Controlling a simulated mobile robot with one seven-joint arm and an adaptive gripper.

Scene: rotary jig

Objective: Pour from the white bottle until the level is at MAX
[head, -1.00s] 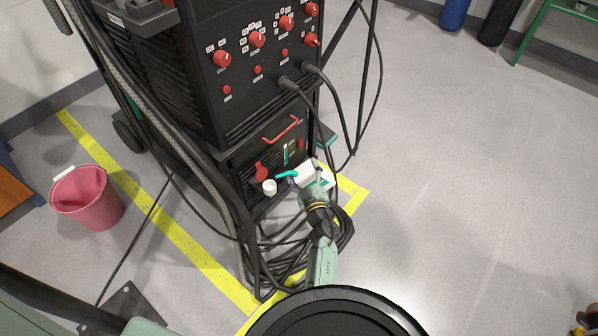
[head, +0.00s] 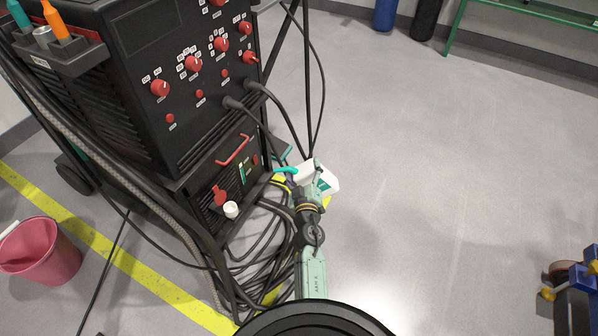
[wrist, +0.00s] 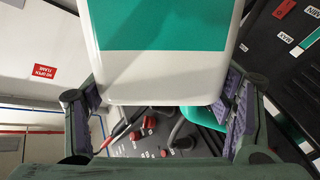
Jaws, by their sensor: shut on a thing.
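My gripper (head: 312,187) is shut on the white bottle (head: 329,184), which has a teal label and a teal spout (head: 286,170). In the wrist view the bottle (wrist: 165,75) sits between both fingers. In the head view the spout points left toward the black machine, apart from the white filler neck (head: 231,210). A red cap (head: 219,195) is beside the neck. The level gauge (head: 243,172) is on the lower front panel. In the wrist view teal shows in the gauge (wrist: 311,39), near the MAX label (wrist: 293,37); the exact level is unclear.
The black machine (head: 170,120) has red knobs and a red handle (head: 233,150). Cables (head: 262,240) lie coiled at its base. A pink bucket (head: 45,255) stands at left. A blue object (head: 575,290) is at lower right.

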